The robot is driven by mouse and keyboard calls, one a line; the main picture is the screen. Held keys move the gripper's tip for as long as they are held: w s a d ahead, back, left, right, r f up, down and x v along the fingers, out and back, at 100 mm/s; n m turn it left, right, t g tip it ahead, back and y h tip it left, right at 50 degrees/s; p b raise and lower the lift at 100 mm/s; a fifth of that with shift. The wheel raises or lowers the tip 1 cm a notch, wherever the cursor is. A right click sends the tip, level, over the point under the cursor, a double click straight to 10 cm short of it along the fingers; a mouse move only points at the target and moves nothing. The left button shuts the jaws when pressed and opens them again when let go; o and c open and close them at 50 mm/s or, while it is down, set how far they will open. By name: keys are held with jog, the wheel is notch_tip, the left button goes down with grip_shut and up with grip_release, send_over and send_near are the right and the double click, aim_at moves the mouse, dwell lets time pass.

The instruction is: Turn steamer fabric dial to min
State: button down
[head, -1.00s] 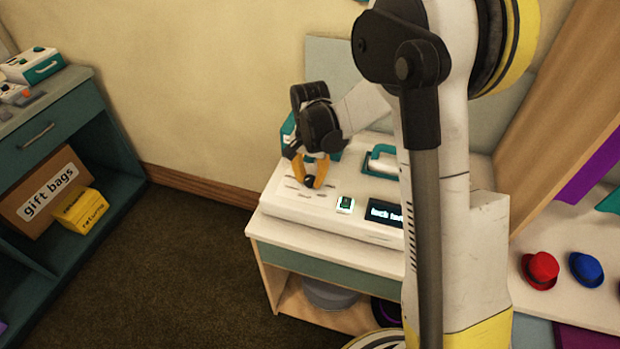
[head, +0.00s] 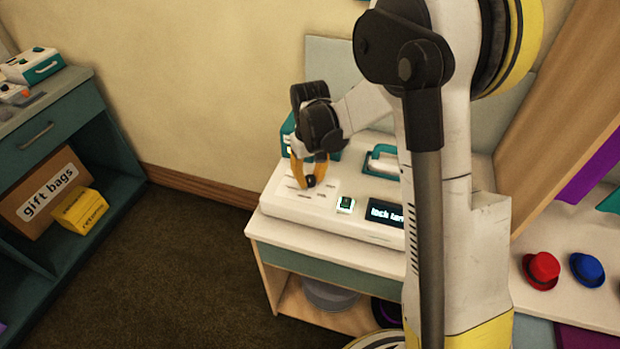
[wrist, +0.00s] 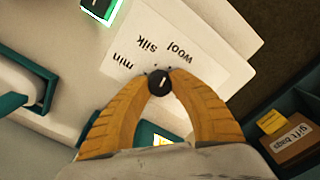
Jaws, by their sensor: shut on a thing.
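The steamer (head: 285,208) is a white box on a small cabinet. Its fabric dial (wrist: 161,84) is a small black knob with a white mark, on a white label panel (wrist: 205,75). The words min, silk and wool show upside down above the dial in the wrist view. The mark runs roughly up and down there; I cannot tell exactly which word it points to. My gripper (wrist: 160,80) has its two yellow fingers shut on the dial from both sides. In the head view my gripper (head: 309,180) is over the left part of the steamer top.
A lit green switch (head: 345,204) and a dark display (head: 385,213) with partly hidden text are right of the dial. A teal shelf unit (head: 60,120) is at left, hats at right.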

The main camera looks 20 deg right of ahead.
jog(key=n, duration=0.4)
jog(key=shift+n, duration=0.4)
jog(key=n, duration=0.9)
jog(key=shift+n, duration=1.9)
jog(key=c, duration=1.1)
grip_release()
jog(key=shift+r, duration=0.1)
